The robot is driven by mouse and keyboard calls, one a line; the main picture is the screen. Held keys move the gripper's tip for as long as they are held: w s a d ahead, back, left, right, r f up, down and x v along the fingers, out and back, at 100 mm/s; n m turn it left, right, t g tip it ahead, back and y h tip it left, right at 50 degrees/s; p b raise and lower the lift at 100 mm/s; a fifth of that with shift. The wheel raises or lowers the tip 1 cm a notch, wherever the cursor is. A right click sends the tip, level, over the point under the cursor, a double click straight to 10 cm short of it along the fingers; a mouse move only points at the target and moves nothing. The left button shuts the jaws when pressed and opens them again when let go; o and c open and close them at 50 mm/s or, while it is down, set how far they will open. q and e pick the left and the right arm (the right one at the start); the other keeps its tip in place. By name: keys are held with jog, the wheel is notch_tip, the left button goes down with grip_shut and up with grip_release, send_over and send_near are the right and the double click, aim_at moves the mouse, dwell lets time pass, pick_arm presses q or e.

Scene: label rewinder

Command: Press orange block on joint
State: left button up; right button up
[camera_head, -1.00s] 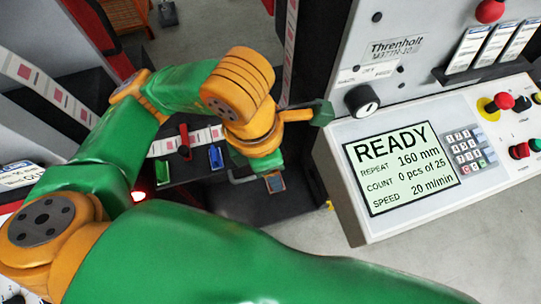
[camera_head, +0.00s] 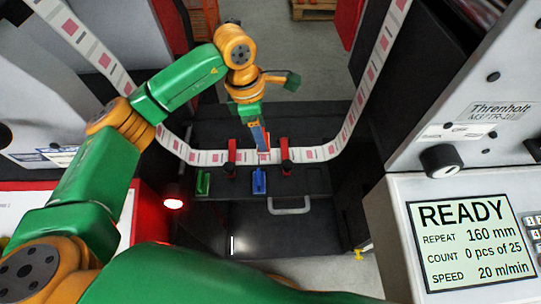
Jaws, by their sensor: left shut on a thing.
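The left gripper (camera_head: 252,118) points down over the splice table and is shut on a narrow block (camera_head: 258,137). The block shows a blue-grey side and a thin orange-brown edge; its underside is hidden. It is upright, with its lower end at or just above the label web (camera_head: 210,157), between two red clamps (camera_head: 231,150) (camera_head: 285,152). I cannot tell whether it touches the web. The joint itself is too small to make out there. The right gripper is out of view.
The web rises on both sides of the dark table (camera_head: 312,184). A green-handled piece (camera_head: 203,182) and a blue-handled piece (camera_head: 259,182) stand at its front edge, above a grey handle (camera_head: 290,207). The control panel (camera_head: 400,225) reads READY at right.

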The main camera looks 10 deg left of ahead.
aim_at(260, 157)
pick_arm(q)
jog(key=shift+w+a+f+b, duration=0.1)
jog(key=shift+a+f+b, duration=0.15)
jog(key=shift+f+b, duration=0.3)
jog(key=shift+w+a+f+b, duration=0.1)
jog(key=shift+a+f+b, duration=0.2)
jog(key=shift+f, duration=0.5)
jog(key=shift+w+a+f+b, duration=0.1)
jog(key=shift+a+f+b, duration=0.1)
jog(key=shift+f+b, duration=0.35)
jog(key=shift+f, duration=0.25)
jog(key=shift+f, duration=0.15)
jog(key=shift+f+b, duration=0.8)
jog(key=shift+b, duration=0.1)
jog(key=shift+f, duration=0.15)
